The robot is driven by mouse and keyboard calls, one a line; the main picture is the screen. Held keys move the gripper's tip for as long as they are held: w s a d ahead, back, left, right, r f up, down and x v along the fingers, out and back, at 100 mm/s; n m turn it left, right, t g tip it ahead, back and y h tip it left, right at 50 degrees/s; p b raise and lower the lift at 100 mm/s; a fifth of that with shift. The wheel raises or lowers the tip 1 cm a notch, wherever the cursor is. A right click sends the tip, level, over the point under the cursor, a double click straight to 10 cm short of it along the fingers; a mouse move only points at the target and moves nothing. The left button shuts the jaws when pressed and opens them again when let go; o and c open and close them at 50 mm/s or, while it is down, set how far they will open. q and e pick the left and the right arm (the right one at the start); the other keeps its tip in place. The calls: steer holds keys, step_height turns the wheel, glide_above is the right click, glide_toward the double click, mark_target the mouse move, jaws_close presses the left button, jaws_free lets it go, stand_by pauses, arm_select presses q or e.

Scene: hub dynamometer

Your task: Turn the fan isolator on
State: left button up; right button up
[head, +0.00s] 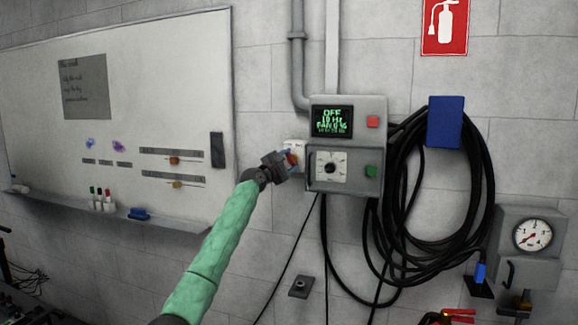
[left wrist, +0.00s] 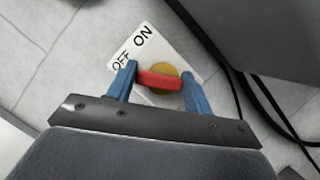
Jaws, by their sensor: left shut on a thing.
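The fan isolator is a small pale plate (head: 299,146) on the wall, just left of the grey control box. In the left wrist view the plate (left wrist: 150,42) carries the words OFF and ON, a yellow disc (left wrist: 163,69) and a red handle (left wrist: 157,80). My left gripper (head: 289,160) is at the isolator. Its blue fingers (left wrist: 160,84) are shut on the red handle, one at each end. The handle's left end lies below the word OFF; its exact setting is hard to tell. My right gripper does not show.
The grey control box (head: 376,146) has a lit display (head: 332,121) reading OFF, a dial (head: 330,168), and red and green buttons. Coiled black hoses (head: 388,230) hang right of it. A whiteboard (head: 120,60) with a ledge is at left. A gauge (head: 533,235) is at far right.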

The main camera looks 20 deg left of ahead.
arm_select(q)
steer(key=m+g+b, duration=0.1)
steer(key=m, duration=0.2)
steer(key=shift+d, duration=0.1)
steer(key=shift+m+g, duration=0.5)
steer(key=shift+m, duration=0.4)
steer(key=shift+d+m+g, duration=0.1)
steer(key=shift+m+g, duration=0.2)
steer(key=shift+m, duration=0.6)
steer(key=m+g+y, duration=0.1)
steer(key=m, duration=0.2)
steer(key=shift+d+f+m+p, duration=0.1)
steer(key=shift+d+m+p, duration=0.05)
steer(key=shift+m+p, duration=0.2)
steer(key=shift+d+m+g+y, duration=0.1)
steer(key=shift+m+g+y, duration=0.5)
steer(key=shift+m, duration=0.55)
steer(key=shift+f+m, duration=0.1)
steer(key=shift+m, duration=0.3)
steer(key=shift+f+y+p, duration=0.1)
steer(key=shift+y+p, duration=0.2)
steer(key=shift+m, duration=0.3)
steer(key=o, duration=1)
steer(key=shift+s, duration=0.1)
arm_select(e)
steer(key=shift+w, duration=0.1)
